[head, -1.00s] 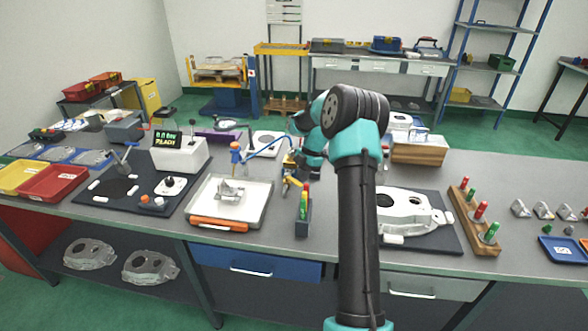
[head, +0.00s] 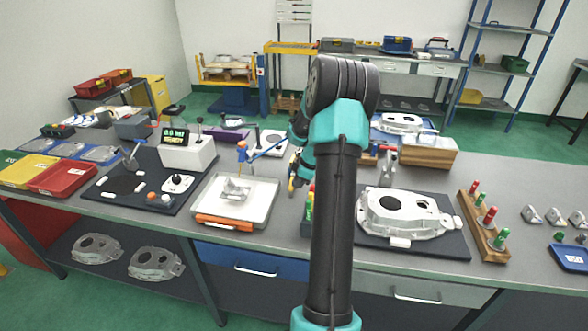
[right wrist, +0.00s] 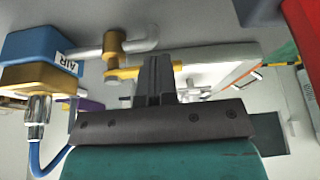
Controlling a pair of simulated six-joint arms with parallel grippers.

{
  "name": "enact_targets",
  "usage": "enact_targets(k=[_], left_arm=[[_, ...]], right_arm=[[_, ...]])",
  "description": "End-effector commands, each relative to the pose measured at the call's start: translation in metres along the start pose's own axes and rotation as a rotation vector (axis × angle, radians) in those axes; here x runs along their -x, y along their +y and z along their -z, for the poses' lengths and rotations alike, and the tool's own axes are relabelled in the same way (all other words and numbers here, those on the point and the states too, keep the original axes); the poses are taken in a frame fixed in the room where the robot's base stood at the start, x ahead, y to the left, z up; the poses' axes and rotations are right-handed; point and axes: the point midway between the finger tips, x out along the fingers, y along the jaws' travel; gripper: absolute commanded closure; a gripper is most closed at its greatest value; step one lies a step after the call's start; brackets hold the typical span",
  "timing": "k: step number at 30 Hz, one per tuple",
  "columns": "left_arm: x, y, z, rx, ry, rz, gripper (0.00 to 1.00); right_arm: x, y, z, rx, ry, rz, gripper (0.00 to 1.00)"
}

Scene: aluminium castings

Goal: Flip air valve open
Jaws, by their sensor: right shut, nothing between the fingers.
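The air valve shows in the right wrist view: a blue block (right wrist: 75,42) marked AIR, a brass valve body (right wrist: 115,43) on a grey pipe, and a yellow lever (right wrist: 126,73). My right gripper (right wrist: 160,60) is shut and empty. Its dark fingertips overlap the lever's outer part; I cannot tell whether they touch. My left gripper is not in view.
A blue hose (right wrist: 35,152) runs from the valve's fitting. A large casting (head: 400,213) lies on a dark mat to the right, beside a wooden rack (head: 478,225) of coloured plugs.

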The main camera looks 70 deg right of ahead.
Motion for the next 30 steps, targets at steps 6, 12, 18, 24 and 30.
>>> enact_targets(k=[6, 12, 18, 24, 30], left_arm=[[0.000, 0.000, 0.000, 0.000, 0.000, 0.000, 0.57], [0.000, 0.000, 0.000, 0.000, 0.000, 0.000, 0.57], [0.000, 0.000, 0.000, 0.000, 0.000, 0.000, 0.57], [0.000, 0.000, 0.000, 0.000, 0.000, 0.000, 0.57], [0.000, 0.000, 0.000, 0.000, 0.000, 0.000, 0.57]], right_arm=[[0.002, -0.001, -0.007, -0.011, 0.000, -0.002, 1.00], [0.002, -0.001, -0.007, -0.011, 0.000, -0.002, 1.00], [0.002, -0.001, -0.007, -0.011, 0.000, -0.002, 1.00], [0.007, -0.001, -0.005, -0.008, 0.000, -0.003, 1.00], [0.028, -0.001, 0.002, 0.001, 0.001, -0.002, 1.00]])
